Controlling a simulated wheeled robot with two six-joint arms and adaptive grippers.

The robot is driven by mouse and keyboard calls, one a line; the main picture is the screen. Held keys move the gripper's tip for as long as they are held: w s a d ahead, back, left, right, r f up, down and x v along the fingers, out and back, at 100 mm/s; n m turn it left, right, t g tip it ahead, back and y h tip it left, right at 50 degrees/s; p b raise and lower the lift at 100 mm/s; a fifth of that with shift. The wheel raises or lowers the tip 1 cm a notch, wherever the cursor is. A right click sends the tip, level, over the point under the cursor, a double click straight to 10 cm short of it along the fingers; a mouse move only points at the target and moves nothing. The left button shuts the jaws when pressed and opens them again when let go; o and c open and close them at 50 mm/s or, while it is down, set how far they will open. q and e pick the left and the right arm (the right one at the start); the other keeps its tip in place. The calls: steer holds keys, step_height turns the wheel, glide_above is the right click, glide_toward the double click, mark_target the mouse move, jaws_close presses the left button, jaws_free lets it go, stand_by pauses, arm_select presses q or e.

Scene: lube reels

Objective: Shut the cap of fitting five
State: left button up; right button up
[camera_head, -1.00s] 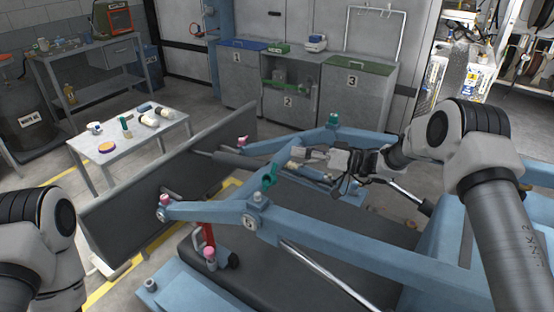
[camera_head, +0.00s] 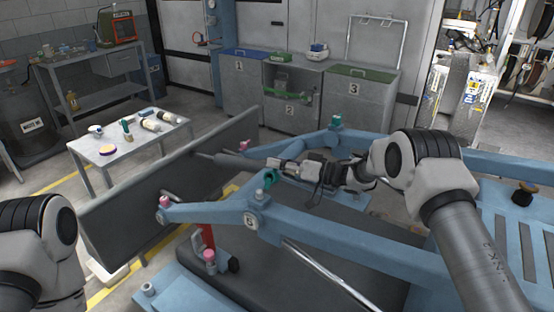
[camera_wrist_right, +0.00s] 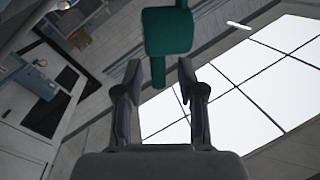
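A teal cap (camera_head: 266,179) stands on the blue lift arm beside a round number badge (camera_head: 251,221), whose digit I cannot read for certain. In the right wrist view, the teal cap (camera_wrist_right: 168,32) fills the top centre, with a narrow tab hanging down between the fingertips. My right gripper (camera_head: 278,165) is at the cap in the head view. In the wrist view its two fingers (camera_wrist_right: 160,75) are apart, on either side of the tab, not closed on it. The fitting under the cap is partly hidden. My left gripper is out of view.
Another teal cap (camera_head: 335,121) sits on the far blue arm. Pink fittings (camera_head: 164,202) and (camera_head: 209,256) are nearer left. A long dark panel (camera_head: 150,195) stands left. A small table (camera_head: 128,152) holds bottles. Cabinets (camera_head: 355,100) line the back.

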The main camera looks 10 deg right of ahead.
steer(key=shift+w+a+f, duration=0.1)
steer(key=shift+w+f, duration=0.05)
steer(key=shift+w, duration=0.15)
steer(key=shift+s, duration=0.1)
steer(key=shift+s, duration=0.1)
jaws_close()
